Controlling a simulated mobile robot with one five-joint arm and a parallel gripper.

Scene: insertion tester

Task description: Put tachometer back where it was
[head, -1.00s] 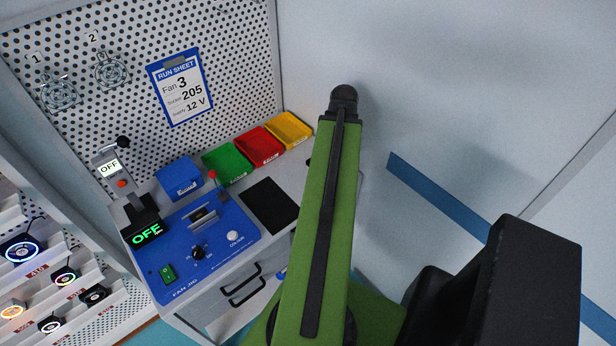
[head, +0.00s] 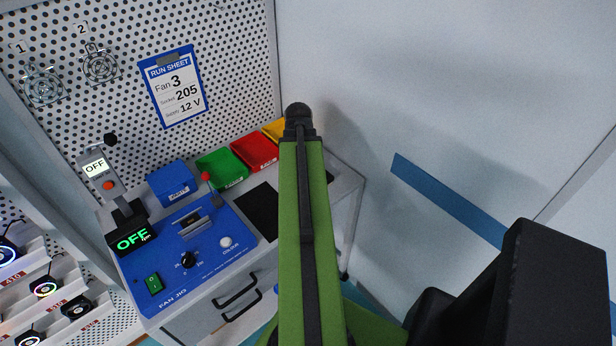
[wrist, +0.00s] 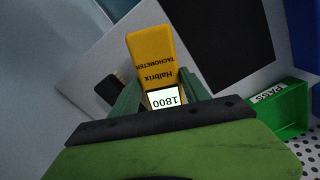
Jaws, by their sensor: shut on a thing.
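The tachometer (wrist: 152,50) is a yellow handheld body marked "Halbrix TACHOMETER". Its lit display reads 1800, upside down in the wrist view. My gripper (wrist: 158,88) is shut on it, with a green finger on each side. The tachometer points away from the gripper, over the light grey bench top (wrist: 85,60). How far it is above the surface is unclear. In the head view my green arm hides the gripper and the tachometer. A black mat (head: 256,212) lies on the bench; it also shows in the wrist view (wrist: 235,40).
The blue fan jig (head: 190,255) with its OFF display (head: 133,240) is left of my arm. Blue (head: 172,182), green (head: 221,168), red (head: 255,151) and yellow (head: 273,129) bins line the pegboard. A small dark object (wrist: 108,92) lies left of the tachometer.

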